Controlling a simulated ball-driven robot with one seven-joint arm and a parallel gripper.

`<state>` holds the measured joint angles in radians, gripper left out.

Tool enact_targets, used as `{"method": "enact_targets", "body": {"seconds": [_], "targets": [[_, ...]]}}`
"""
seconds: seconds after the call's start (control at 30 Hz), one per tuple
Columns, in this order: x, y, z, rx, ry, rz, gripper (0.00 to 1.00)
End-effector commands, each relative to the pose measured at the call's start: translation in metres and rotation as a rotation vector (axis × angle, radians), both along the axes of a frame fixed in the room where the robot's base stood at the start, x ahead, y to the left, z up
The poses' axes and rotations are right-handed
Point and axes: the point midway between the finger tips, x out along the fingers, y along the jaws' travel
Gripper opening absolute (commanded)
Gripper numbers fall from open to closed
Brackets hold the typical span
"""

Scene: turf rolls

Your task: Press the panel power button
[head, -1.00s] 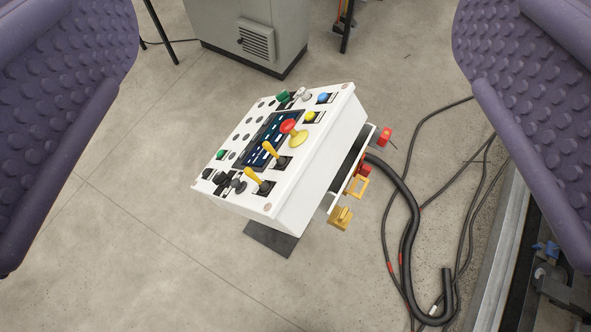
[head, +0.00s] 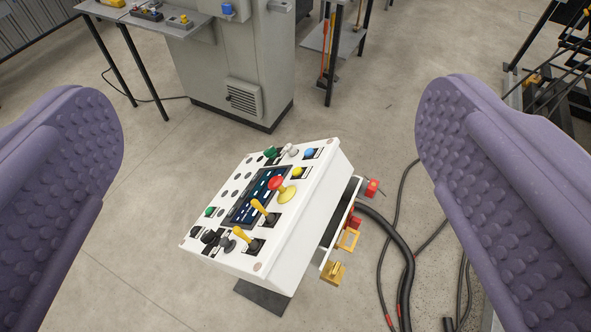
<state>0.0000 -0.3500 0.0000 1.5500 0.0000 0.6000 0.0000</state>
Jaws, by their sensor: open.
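The white control panel (head: 222,250) stands tilted on a dark foot plate, in the middle of the head view. Its face carries a dark screen (head: 246,205), a red mushroom button (head: 275,183) on a yellow base, two yellow levers, dark knobs, and green, white, blue (head: 310,153) and yellow (head: 296,171) buttons. I cannot read any label, so I cannot tell which one is the power button. My gripper (head: 272,150) is open and empty, its two purple studded fingers wide apart at left and right. The panel shows between them, apart from both.
A grey cabinet (head: 235,60) with a vent stands behind the panel. A side table (head: 168,24) and a rack (head: 335,45) are at the back. Black cables (head: 400,235) lie on the floor at right. The floor at left is clear.

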Motion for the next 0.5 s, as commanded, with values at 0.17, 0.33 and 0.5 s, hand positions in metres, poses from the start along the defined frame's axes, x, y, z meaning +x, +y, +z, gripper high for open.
{"method": "enact_targets", "body": {"seconds": [0.17,0.33,0.5], "targets": [[0.0000,0.0000,0.0000,0.000,0.000,0.000,0.61],[0.0000,0.0000,0.0000,0.000,0.000,0.000,0.22],[0.0000,0.0000,0.0000,0.000,0.000,0.000,0.00]]}}
